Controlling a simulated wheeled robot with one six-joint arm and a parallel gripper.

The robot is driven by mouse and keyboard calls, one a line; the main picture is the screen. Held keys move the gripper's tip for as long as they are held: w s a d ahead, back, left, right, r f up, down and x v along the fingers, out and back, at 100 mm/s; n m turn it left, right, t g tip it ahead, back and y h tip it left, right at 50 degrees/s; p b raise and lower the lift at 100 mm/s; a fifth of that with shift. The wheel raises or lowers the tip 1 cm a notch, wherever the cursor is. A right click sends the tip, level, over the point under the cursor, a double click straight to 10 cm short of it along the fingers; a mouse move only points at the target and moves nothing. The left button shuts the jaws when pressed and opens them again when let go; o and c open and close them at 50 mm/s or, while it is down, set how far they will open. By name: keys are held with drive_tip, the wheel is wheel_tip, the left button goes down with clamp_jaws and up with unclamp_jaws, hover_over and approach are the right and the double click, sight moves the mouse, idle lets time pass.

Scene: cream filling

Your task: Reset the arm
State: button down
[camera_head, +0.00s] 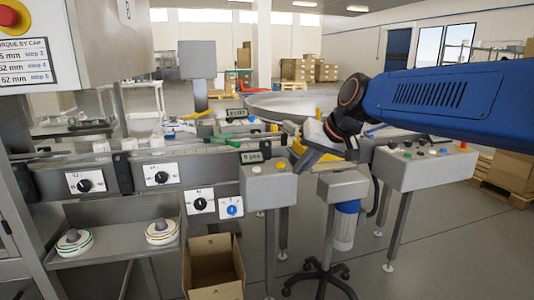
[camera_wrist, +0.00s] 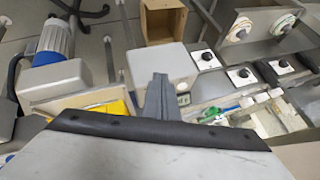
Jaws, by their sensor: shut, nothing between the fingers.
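My blue arm (camera_head: 440,98) reaches in from the right in the head view, over the machine's front control boxes. My gripper (camera_head: 306,163) is at its far end, tilted downward behind the middle control boxes. In the wrist view my gripper (camera_wrist: 159,76) shows as grey fingers close together, shut with nothing held. A grey control box (camera_wrist: 162,62) lies beyond the fingertips; whether they touch it I cannot tell.
A grey button box (camera_head: 268,186) and a second box (camera_head: 343,186) stand close to my gripper. A right-hand control box (camera_head: 425,170) is under my arm. An open cardboard box (camera_head: 214,270) is on the floor. A round metal table (camera_head: 285,100) stands behind.

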drive_tip(key=s+d+f+h, duration=0.1)
drive_tip(key=s+d+f, duration=0.5)
drive_tip(key=s, duration=0.3)
drive_tip(key=s+d+f+h, duration=0.2)
drive_tip(key=s+d+f, duration=0.5)
drive_tip(key=s, duration=0.3)
drive_tip(key=s+d+f+m+g+h, duration=0.1)
drive_tip(key=s+d+f+h, duration=0.1)
drive_tip(key=s+d+f, duration=0.4)
drive_tip(key=s, duration=0.3)
drive_tip(key=shift+s+d+f, duration=0.15)
drive_tip(key=shift+s+d, duration=0.15)
drive_tip(key=shift+d, duration=0.1)
